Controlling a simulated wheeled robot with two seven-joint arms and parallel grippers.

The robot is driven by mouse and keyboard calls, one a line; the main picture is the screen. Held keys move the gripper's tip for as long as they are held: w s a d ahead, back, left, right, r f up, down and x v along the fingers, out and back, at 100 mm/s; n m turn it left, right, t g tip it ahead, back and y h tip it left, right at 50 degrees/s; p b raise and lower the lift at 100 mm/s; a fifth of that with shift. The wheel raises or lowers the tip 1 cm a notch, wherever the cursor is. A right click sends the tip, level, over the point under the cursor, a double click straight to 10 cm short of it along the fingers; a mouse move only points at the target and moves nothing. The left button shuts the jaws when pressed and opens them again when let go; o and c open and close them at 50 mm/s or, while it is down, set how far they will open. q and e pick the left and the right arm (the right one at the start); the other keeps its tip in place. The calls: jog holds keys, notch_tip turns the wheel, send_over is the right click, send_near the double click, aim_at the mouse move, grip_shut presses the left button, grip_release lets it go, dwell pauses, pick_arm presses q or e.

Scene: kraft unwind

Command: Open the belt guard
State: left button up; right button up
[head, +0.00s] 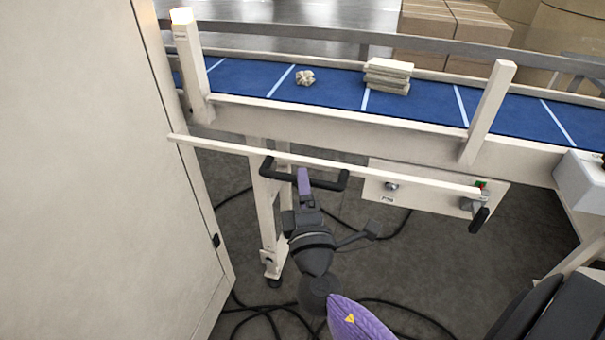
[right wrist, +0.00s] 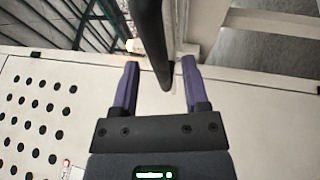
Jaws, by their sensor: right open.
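The belt guard (head: 400,178) is a long cream bar across the front of the blue belt conveyor, running from the cabinet at left to a bracket at right. Its black handle (head: 335,181) hangs on the near side of the bar. My right gripper (head: 304,176) is at the handle with its purple fingers apart. In the right wrist view the black handle (right wrist: 151,40) runs between the open fingers (right wrist: 158,85), with gaps on both sides. My left gripper is not in view.
The blue belt (head: 330,92) carries a crumpled paper lump (head: 305,77) and a paper stack (head: 388,76). A tall cream cabinet (head: 85,170) stands at left. A black lever (head: 480,218) sits at the bar's right end. Cables lie on the floor.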

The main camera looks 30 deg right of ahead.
jog(key=shift+x, duration=0.95)
grip_shut()
dwell(0.7)
